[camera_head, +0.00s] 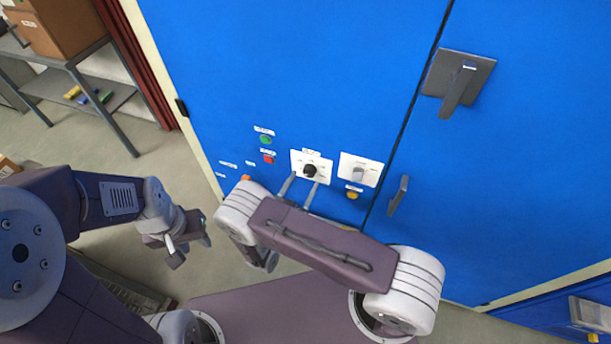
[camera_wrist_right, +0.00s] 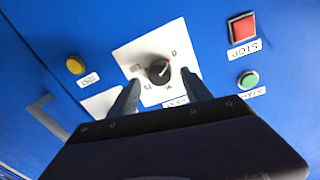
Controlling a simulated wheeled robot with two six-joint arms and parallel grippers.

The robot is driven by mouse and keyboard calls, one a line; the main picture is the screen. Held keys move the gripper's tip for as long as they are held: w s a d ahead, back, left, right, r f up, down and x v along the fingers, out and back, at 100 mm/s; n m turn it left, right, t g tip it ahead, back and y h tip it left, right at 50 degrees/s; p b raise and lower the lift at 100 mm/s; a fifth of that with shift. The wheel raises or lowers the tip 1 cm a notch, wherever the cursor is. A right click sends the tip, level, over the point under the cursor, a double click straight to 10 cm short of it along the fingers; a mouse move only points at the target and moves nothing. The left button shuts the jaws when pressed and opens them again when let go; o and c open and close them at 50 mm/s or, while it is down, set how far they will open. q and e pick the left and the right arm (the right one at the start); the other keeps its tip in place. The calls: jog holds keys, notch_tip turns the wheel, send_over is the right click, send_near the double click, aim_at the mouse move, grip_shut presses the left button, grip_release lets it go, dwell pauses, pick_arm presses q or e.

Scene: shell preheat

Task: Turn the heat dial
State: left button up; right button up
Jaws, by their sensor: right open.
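The heat dial is a black round knob (camera_head: 310,171) on a white plate on the blue cabinet front. In the right wrist view the dial (camera_wrist_right: 158,70) has a light pointer line, and marks surround it on its plate (camera_wrist_right: 130,52). My right gripper (camera_head: 302,190) is open in front of the dial. In the right wrist view its fingers (camera_wrist_right: 160,92) spread to either side of the knob's lower edge; contact cannot be told. My left gripper (camera_head: 186,240) hangs at the left, away from the cabinet controls; its jaws are too small to judge.
A second white plate with a grey switch (camera_head: 358,173) sits right of the dial. A green button (camera_head: 266,139), a red button (camera_head: 268,159) and a yellow button (camera_head: 352,194) are close by. A door handle (camera_head: 398,195) stands out further right. A metal shelf (camera_head: 60,65) stands at the left.

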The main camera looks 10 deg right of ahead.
jog(key=shift+x, duration=1)
pick_arm(q)
jog(key=shift+s+r, duration=0.15)
jog(key=shift+r, duration=0.15)
pick_arm(e)
grip_shut()
